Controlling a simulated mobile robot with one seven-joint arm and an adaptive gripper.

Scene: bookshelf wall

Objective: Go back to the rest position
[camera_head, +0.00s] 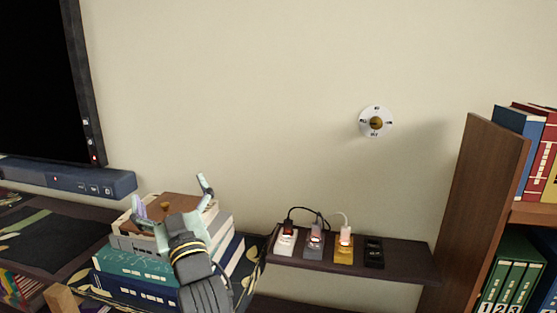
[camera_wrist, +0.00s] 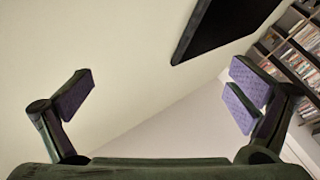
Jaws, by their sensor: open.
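My gripper (camera_head: 172,198) shows in the head view at the lower left, in front of a stack of books. Its two fingers are spread wide. In the wrist view my gripper (camera_wrist: 158,92) is open, with its purple-padded fingers far apart and nothing between them. The wrist view looks past the fingers at bare wall, a dark screen and shelves. My forearm hides part of the book stack in the head view.
The book stack (camera_head: 130,262) stands close by my gripper. A dark wall shelf (camera_head: 408,262) holds several small coloured blocks, some with cables. A round dial (camera_head: 376,122) is on the wall. A soundbar (camera_head: 65,178) lies below the screen (camera_head: 40,80). A bookcase (camera_head: 470,200) stands at right.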

